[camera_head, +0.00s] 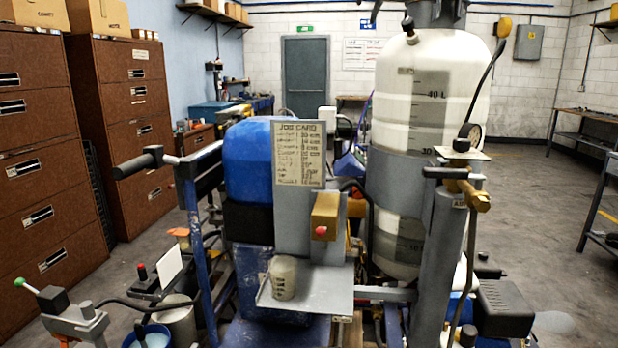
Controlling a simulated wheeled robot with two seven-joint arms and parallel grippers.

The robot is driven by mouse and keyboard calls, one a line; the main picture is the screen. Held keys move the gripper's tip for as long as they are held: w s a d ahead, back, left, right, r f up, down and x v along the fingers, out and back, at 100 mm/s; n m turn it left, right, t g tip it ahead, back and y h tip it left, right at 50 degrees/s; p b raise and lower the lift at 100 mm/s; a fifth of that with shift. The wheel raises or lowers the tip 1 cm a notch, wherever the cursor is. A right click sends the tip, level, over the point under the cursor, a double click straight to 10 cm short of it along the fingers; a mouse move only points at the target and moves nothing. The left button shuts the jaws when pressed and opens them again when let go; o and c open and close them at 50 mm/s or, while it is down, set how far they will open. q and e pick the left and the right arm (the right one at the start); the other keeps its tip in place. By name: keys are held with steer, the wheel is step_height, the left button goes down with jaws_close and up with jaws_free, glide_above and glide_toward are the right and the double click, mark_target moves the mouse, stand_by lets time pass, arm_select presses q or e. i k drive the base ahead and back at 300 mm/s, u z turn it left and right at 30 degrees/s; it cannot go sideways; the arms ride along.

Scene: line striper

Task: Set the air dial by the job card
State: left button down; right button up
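The job card (299,154) stands upright on a grey post at the centre of the line striper. Its heading reads JOB CARD; the rows below are too small to read for certain. On the right post is a brass fitting (472,194) with a small tag beside it that seems to read AIR. I see neither of my grippers for certain in this view.
A white tank (425,100) with litre marks stands behind the right post. A grey cup (284,278) sits on a small shelf (325,292). A brass box (325,215) with a red button is below the card. Brown drawer cabinets (40,170) stand left; open floor lies right.

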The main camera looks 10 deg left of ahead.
mark_target(462, 145)
steer(key=z, duration=0.5)
steer(key=k, duration=0.6)
steer(key=z, duration=0.45)
steer(key=i, duration=1.05)
steer(key=u, duration=0.8)
